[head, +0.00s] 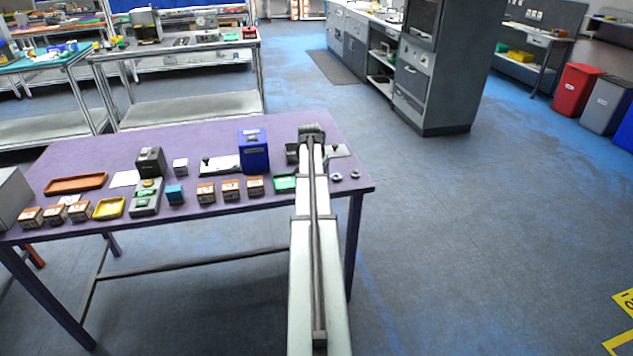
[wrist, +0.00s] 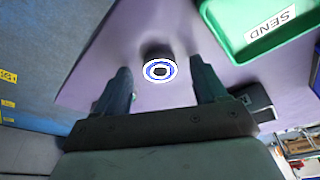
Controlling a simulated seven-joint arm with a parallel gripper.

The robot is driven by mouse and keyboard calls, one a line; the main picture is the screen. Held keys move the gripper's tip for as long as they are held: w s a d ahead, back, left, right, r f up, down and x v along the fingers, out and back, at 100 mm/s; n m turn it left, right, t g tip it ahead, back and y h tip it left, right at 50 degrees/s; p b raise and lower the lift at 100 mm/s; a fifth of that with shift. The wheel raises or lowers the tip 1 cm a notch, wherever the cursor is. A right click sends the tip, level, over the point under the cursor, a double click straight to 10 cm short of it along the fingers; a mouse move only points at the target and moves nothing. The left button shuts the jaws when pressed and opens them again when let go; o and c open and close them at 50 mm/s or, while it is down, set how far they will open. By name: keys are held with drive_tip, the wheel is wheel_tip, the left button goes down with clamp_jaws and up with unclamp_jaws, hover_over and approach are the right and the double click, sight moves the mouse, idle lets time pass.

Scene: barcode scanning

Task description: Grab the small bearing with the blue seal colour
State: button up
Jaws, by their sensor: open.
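A small ring-shaped bearing with a blue seal (wrist: 160,71) lies on the purple table, ahead of my gripper (wrist: 161,88) in the wrist view. My gripper's two dark fingers are open, one on each side of the bearing in the picture, with nothing held. A dark round patch lies just behind the bearing; I cannot tell whether it is shadow or another part. In the head view, my arm hides the fingertips. Two small rings, a left one (head: 336,177) and a right one (head: 354,175), lie near the table's right edge; their seal colours are too small to tell.
Several small boxes fill the table's left part. The purple table (head: 225,124) is bare along its back.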

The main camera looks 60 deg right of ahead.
drive_tip(key=shift+d+f, duration=0.1)
drive_tip(key=shift+f, duration=0.15)
drive_tip(key=c, duration=1.2)
